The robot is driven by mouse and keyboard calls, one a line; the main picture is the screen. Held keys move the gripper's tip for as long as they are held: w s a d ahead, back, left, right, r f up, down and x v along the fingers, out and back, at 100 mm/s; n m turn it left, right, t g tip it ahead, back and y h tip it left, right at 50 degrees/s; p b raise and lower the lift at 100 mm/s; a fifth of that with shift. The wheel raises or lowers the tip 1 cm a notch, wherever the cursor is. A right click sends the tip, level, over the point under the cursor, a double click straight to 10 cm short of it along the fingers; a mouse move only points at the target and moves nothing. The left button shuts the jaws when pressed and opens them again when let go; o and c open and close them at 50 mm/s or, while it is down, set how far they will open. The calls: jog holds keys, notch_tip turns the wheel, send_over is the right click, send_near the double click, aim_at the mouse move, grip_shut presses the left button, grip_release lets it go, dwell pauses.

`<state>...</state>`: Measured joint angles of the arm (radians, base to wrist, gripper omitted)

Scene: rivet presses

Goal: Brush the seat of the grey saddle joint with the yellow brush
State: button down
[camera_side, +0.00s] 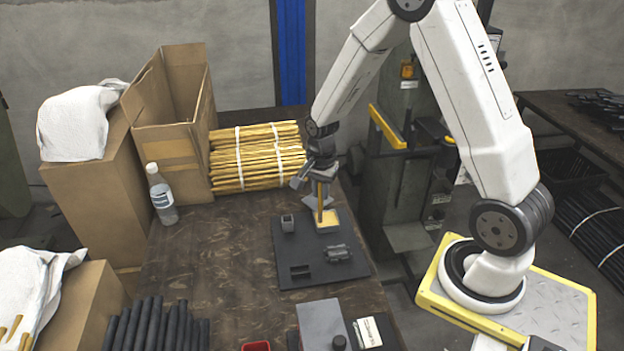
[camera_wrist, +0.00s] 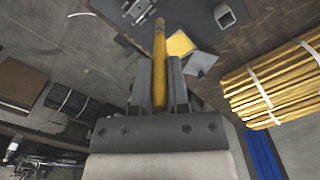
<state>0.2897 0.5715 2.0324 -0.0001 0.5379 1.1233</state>
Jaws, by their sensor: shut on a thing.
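My gripper (camera_side: 321,178) is shut on the yellow brush (camera_side: 320,204), which hangs upright below the jaws over the dark mat (camera_side: 283,262). In the wrist view the brush (camera_wrist: 159,62) stands out between the gripper fingers (camera_wrist: 160,88). Its lower end is close to a yellow square pad (camera_side: 328,219); I cannot tell whether they touch. A small grey block with an opening (camera_side: 287,223) stands on the mat left of the brush. A grey fitting (camera_side: 338,254) lies nearer the front. I cannot tell for certain which of these is the saddle joint.
A slotted dark block (camera_side: 300,271) sits at the mat's front left. A bottle (camera_side: 161,196), a bundle of yellow rods (camera_side: 256,157) and cardboard boxes (camera_side: 172,120) stand left and behind. A dark press (camera_side: 402,190) stands right of the table. Bare tabletop lies left of the mat.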

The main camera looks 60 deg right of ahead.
jog(key=w+d+f, duration=0.2)
jog(key=d, duration=0.3)
jog(key=w+d+f, duration=0.1)
jog(key=w+d, duration=0.1)
jog(key=d, duration=0.4)
jog(key=shift+w+d+f, duration=0.15)
jog(key=shift+w+f, duration=0.25)
jog(key=shift+f, duration=0.25)
jog(key=shift+f, duration=2.75)
jog(key=shift+f, duration=0.5)
jog(key=shift+r, duration=0.1)
notch_tip(320, 180, up, 7)
dwell(1.2)
dwell(0.5)
